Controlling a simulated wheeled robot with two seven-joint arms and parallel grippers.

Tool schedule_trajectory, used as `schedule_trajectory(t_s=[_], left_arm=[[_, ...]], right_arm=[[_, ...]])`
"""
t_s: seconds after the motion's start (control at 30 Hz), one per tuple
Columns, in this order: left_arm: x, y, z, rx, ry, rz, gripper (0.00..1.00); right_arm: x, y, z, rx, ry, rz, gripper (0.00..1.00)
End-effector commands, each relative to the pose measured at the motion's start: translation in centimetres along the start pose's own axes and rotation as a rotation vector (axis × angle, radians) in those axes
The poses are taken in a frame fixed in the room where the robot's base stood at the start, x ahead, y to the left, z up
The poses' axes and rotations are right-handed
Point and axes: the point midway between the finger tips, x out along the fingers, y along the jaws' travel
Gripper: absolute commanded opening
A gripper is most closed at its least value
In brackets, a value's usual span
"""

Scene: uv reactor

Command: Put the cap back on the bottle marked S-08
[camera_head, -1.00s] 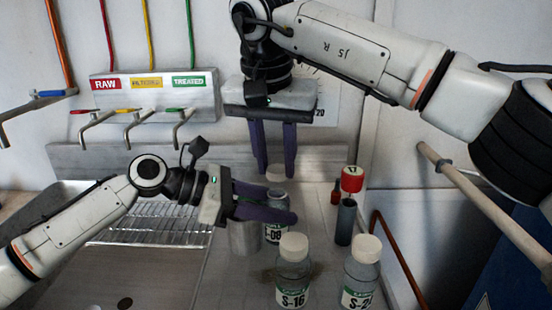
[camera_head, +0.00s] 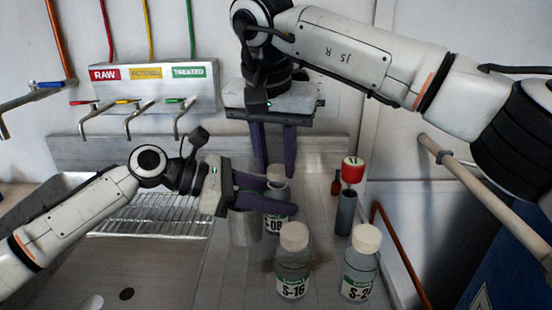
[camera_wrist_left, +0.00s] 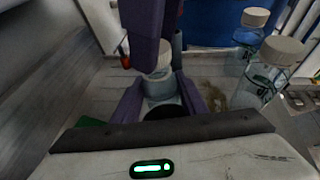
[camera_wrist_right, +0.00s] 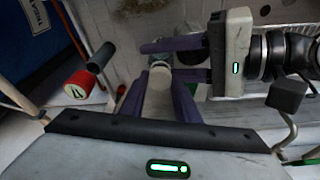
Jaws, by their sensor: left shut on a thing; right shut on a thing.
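The S-08 bottle (camera_head: 274,224) stands upright on the counter, its label partly hidden by my left fingers. My left gripper (camera_head: 272,204) is shut around its body from the left. My right gripper (camera_head: 276,172) points down from above and is shut on the cream cap (camera_head: 276,174), which sits at the bottle's mouth. In the left wrist view the cap (camera_wrist_left: 152,57) appears right over the bottle (camera_wrist_left: 158,88), between the right fingers. In the right wrist view the cap (camera_wrist_right: 157,90) is between the purple fingers. Whether it is threaded on cannot be told.
Capped bottles S-16 (camera_head: 293,265) and another marked S-2-something (camera_head: 360,268) stand in front. A grey tube (camera_head: 345,212) with a red-topped item (camera_head: 352,170) stands to the right. A metal beaker (camera_head: 243,228) is close left of S-08. A wire rack (camera_head: 155,215) lies farther left.

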Motion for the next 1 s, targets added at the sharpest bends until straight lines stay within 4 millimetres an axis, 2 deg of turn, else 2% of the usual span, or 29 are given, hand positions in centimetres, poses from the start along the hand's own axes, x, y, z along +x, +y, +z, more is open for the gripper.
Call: schedule_trajectory(t_s=[0.43,0.47,0.57,0.87,1.0], left_arm=[[0.0,0.0,-0.1,-0.001,0.002,-0.001,0.00],[0.0,0.0,-0.1,-0.001,0.002,-0.001,0.00],[0.0,0.0,-0.1,-0.001,0.003,-0.001,0.00],[0.0,0.0,-0.1,-0.001,0.003,-0.001,0.00],[0.0,0.0,-0.1,-0.001,0.003,-0.001,0.00]], right_arm=[[0.9,0.1,0.2,0.001,-0.001,0.001,0.08],[1.0,0.0,0.2,0.001,-0.001,0.001,0.30],[0.9,0.0,0.2,0.002,0.000,0.001,0.47],[0.8,0.0,0.2,0.002,0.000,0.000,0.47],[-0.8,-0.1,-0.2,0.003,0.002,-0.001,0.47]])
